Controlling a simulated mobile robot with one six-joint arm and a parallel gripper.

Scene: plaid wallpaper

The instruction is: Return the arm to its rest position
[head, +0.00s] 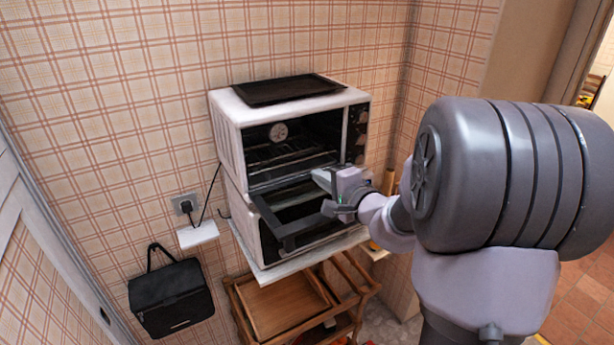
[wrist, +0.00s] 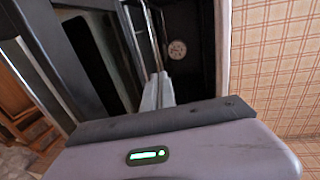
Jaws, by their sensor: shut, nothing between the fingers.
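My gripper (head: 322,180) is at the end of my arm, which reaches in from the right in the head view. It is in front of the white oven (head: 228,150), close to the right part of the opened oven door (head: 272,225). In the wrist view the pale fingers (wrist: 157,92) are together with nothing between them. They point toward the dark oven interior. The oven door's dark frame also shows at the left of the wrist view (wrist: 60,60). Whether the gripper touches the door I cannot tell.
A dark tray (head: 290,89) lies on top of the oven. The oven stands on a shelf above a wooden rack (head: 275,308). A black bag (head: 170,298) hangs on the plaid wall at left, below a socket (head: 185,204) with a cord. A wall is close behind my arm.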

